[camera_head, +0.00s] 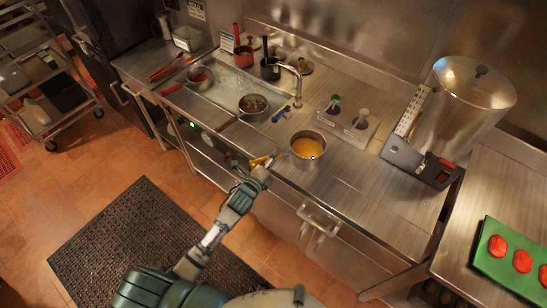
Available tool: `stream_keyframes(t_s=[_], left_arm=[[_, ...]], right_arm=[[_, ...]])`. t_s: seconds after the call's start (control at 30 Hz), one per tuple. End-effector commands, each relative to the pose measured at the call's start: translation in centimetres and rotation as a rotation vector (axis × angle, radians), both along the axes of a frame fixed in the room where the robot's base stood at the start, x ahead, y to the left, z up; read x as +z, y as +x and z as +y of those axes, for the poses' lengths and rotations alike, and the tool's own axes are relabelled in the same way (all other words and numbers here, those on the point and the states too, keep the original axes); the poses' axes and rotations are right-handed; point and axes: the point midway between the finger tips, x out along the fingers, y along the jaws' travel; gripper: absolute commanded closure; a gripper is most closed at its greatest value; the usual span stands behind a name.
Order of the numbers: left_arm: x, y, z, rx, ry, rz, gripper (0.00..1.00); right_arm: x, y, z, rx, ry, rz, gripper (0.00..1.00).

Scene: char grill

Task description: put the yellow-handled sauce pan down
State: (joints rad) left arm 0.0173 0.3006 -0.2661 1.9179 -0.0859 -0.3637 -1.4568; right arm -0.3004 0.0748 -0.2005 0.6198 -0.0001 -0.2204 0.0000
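The sauce pan (308,158) is a round steel pan with orange-yellow sauce in it, upright at the front part of the steel counter (365,190). Its handle points left and toward me, and a bit of yellow (258,161) shows at my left gripper (267,166). The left gripper is closed around the handle and hides most of it. I cannot tell whether the pan's bottom touches the counter or hangs just above it. My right gripper is not in view.
A second pan (253,104) stands left of the sauce pan, near the faucet (297,85). A green board with red slices (515,258) lies lower right. The counter right of the pan is clear.

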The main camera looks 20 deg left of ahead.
Motion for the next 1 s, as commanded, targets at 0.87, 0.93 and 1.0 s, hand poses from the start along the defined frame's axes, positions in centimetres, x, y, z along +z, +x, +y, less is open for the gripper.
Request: stream_keyframes(t_s=[0.87,0.93,1.0], left_arm=[[0.8,-11.5,2.6,0.0,0.001,0.001,0.5],[0.9,-11.6,2.6,0.0,0.0,0.0,0.5],[0.9,-11.7,2.6,0.0,0.0,0.0,0.5]], right_arm=[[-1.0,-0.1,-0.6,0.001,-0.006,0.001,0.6],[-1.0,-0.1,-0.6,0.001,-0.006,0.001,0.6],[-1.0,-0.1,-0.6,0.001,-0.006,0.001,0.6]])
